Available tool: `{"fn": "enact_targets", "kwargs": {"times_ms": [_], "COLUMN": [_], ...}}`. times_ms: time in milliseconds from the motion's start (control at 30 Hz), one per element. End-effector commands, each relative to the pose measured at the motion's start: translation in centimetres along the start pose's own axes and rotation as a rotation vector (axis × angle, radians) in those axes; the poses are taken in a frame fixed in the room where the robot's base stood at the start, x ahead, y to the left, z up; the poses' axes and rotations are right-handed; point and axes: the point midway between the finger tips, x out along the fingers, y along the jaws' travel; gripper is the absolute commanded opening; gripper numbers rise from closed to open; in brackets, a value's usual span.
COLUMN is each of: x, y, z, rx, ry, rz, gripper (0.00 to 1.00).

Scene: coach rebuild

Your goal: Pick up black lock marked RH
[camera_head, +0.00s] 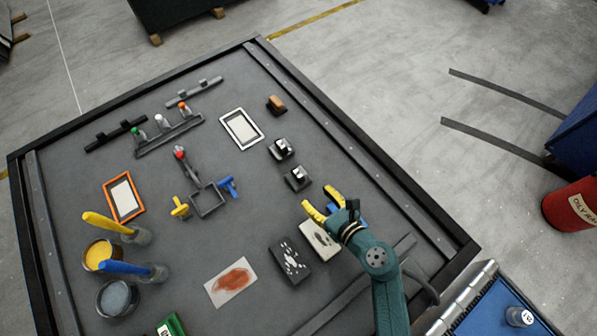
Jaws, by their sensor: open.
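Two small black blocks with silver tops, which look like the locks, sit on the dark grey table right of its middle. The farther black lock (282,149) lies just beyond the nearer black lock (298,178). Their markings are too small to read, so I cannot tell which is RH. My gripper (319,199), with yellow fingers, is open and looks empty. It is just to the right of and nearer than the nearer lock, apart from it in the picture, above a pale box.
The pale box (318,240) and a black speckled box (289,260) are near my gripper. A brown-topped block (276,104) and a white-framed panel (241,129) lie beyond the locks. A raised rail (350,140) edges the table's right side. Tool pots stand at left.

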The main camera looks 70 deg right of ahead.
Motion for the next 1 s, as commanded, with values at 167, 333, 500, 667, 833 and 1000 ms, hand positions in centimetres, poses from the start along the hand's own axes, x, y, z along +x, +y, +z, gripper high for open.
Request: {"fn": "enact_targets", "kwargs": {"times_ms": [167,333,500,667,833,1000], "x": [4.1,5.8,8.8,10.4,10.4,10.4], "y": [0.0,-0.2,-0.9,-0.8,-0.8,-0.9], "z": [-0.1,-0.1,-0.4,-0.2,-0.1,-0.1], "rx": [-0.001,0.001,0.001,0.002,0.003,0.003], "ry": [-0.002,-0.002,-0.004,-0.002,-0.001,-0.001], "rz": [0.002,0.000,-0.001,-0.001,-0.001,-0.002], "gripper": [0.54,0.54,0.54,0.54,0.54,0.31]}}
